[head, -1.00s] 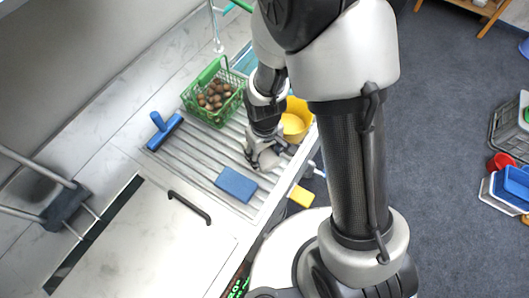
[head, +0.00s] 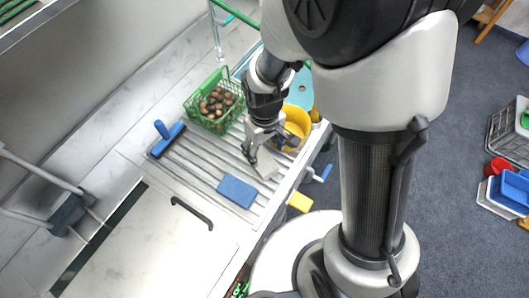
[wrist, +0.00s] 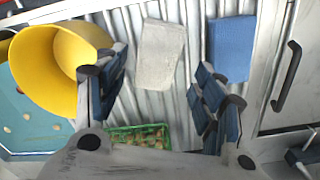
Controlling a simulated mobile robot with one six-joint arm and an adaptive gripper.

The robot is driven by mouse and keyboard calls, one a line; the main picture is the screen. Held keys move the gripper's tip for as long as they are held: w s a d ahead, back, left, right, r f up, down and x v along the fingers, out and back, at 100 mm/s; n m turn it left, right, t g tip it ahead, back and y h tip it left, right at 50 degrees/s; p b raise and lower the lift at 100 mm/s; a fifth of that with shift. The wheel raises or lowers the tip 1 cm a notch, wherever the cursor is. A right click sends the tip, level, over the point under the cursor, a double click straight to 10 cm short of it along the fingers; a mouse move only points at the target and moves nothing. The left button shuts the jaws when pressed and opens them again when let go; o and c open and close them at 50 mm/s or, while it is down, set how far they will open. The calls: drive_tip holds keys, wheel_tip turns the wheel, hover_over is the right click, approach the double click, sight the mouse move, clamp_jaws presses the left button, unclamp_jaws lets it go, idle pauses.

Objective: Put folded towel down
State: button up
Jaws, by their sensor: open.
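The folded towel (wrist: 158,55) is a pale grey-beige rectangle lying flat on the ribbed draining board (head: 185,165). In the head view the towel (head: 266,164) lies right of the blue sponge and partly behind my fingers. My gripper (head: 260,148) is over the board beside the towel, with its jaws apart. In the wrist view my gripper (wrist: 160,70) is wide open, with one finger at each side of the towel's near end. Nothing is seen held between the fingers. The exact gap between the fingertips and the board is hard to tell.
A blue sponge (wrist: 231,48) lies beside the towel. A yellow bucket (wrist: 72,60) stands at its other side. A green basket of chestnuts (head: 205,115) and a blue-handled brush (head: 165,138) are also on the board. A black handle (head: 191,213) is on the white lid.

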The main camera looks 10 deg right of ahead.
drive_tip(key=shift+r+p, duration=0.4)
drive_tip(key=shift+r, duration=1.5)
drive_tip(key=s+d+r+m+t, duration=0.2)
drive_tip(key=s+d+r, duration=0.3)
drive_tip(key=r, duration=0.5)
drive_tip(key=s+d+r+m+t, duration=0.2)
drive_tip(key=s+d+r+m, duration=0.2)
drive_tip(key=s+r, duration=0.3)
wheel_tip(320, 180, up, 4)
drive_tip(key=shift+s+d+f+t, duration=0.1)
drive_tip(key=shift+s+d+t, duration=0.15)
drive_tip(key=shift+d, duration=0.25)
drive_tip(key=shift+w, duration=0.1)
wheel_tip(320, 180, down, 2)
drive_tip(key=b, duration=0.2)
drive_tip(key=shift+f+b, duration=0.25)
drive_tip(key=shift+b, duration=0.05)
